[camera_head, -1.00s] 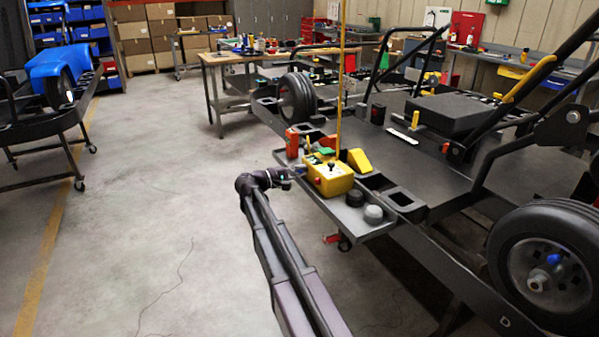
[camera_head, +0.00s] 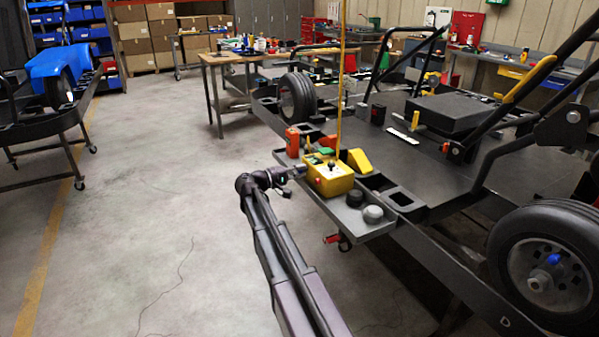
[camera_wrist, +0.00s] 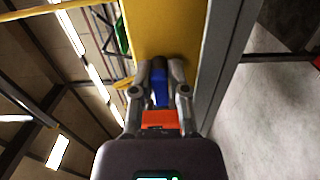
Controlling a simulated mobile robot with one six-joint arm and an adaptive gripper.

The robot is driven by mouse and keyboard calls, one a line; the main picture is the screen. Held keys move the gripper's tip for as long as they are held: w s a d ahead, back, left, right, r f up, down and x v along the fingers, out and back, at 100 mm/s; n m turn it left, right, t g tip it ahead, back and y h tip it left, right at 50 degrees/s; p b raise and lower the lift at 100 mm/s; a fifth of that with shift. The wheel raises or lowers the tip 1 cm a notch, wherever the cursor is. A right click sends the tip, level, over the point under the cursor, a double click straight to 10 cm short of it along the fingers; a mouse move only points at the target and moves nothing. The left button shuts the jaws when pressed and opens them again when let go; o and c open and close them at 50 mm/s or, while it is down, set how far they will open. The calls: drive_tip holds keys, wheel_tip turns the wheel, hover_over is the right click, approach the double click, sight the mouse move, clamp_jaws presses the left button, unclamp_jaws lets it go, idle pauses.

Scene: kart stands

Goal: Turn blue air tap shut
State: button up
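A blue part (camera_wrist: 160,88), which looks like the blue air tap's handle, stands between my fingers in the wrist view, against a yellow surface. I cannot make it out in the head view. My gripper (camera_wrist: 160,72) has one finger on each side of the blue part. The fingertips are close to it, but I cannot tell whether they press on it. In the head view my gripper (camera_head: 298,172) is at the left side of the yellow control box (camera_head: 327,176). An orange-red block (camera_wrist: 160,119) shows between the finger bases.
The box sits on a grey side tray (camera_head: 348,225) along the kart stand, with an orange item (camera_head: 292,142) behind and dark and grey knobs (camera_head: 373,214) in front. A thin yellow pole (camera_head: 339,80) rises close by.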

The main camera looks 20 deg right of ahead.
drive_tip(key=o, duration=0.3)
drive_tip(key=shift+n, duration=0.3)
